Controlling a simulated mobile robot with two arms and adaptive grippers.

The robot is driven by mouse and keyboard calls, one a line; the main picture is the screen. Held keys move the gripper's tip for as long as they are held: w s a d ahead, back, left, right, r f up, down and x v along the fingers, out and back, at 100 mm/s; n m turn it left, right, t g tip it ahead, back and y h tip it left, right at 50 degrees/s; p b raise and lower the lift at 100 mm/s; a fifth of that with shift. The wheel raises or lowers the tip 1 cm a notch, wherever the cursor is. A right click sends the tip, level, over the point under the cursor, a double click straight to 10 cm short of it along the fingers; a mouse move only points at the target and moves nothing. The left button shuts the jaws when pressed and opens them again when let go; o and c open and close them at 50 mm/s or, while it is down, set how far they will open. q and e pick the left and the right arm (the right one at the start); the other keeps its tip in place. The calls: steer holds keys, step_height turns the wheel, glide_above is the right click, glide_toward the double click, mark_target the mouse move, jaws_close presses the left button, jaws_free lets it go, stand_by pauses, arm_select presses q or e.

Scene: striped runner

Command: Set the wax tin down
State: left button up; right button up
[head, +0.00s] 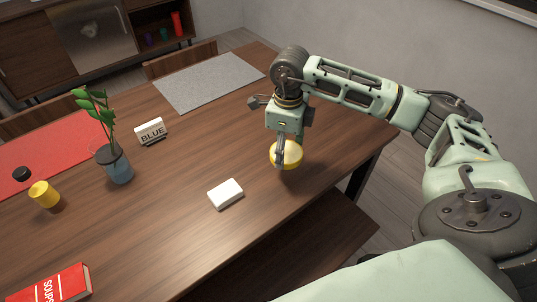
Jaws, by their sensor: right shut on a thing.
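A round, flat yellow tin (295,154), which I take to be the wax tin, is in my right gripper (281,157) near the right part of the wooden table (225,120). The gripper points down and is shut on the tin, with its fingers covering part of it. I cannot tell whether the tin touches the tabletop or hangs just above it. My left gripper is not in view.
A white box (226,194) lies left of the tin. A grey mat (208,82) lies behind.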

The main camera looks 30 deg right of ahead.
glide_above(269, 165)
step_height(269, 165, down, 3)
steer(key=shift+f, duration=0.1)
step_height(269, 165, down, 4)
steer(key=shift+r+p, duration=0.25)
steer(key=shift+p, duration=0.4)
steer(key=shift+w+f, duration=0.1)
steer(key=shift+f, duration=0.2)
steer(key=shift+f, duration=0.2)
steer(key=o, duration=1.3)
steer(key=shift+c, duration=0.2)
steer(key=shift+r, duration=0.2)
